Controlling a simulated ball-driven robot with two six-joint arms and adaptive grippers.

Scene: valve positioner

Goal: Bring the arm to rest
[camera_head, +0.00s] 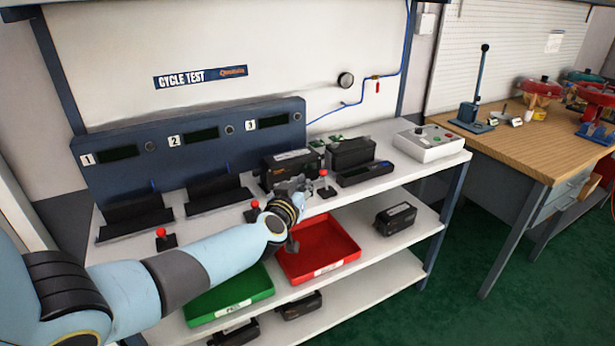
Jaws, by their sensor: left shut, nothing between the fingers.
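My left arm reaches in from the lower left across the front of the test bench. My right gripper is not in view.
The bench (400,181) holds a numbered panel (205,153), black positioner units and small red-knobbed levers (323,185). A green tray (240,297) is on the shelf below, left of the red one. A grey control box (429,142) and a wooden workbench (548,153) are at right.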

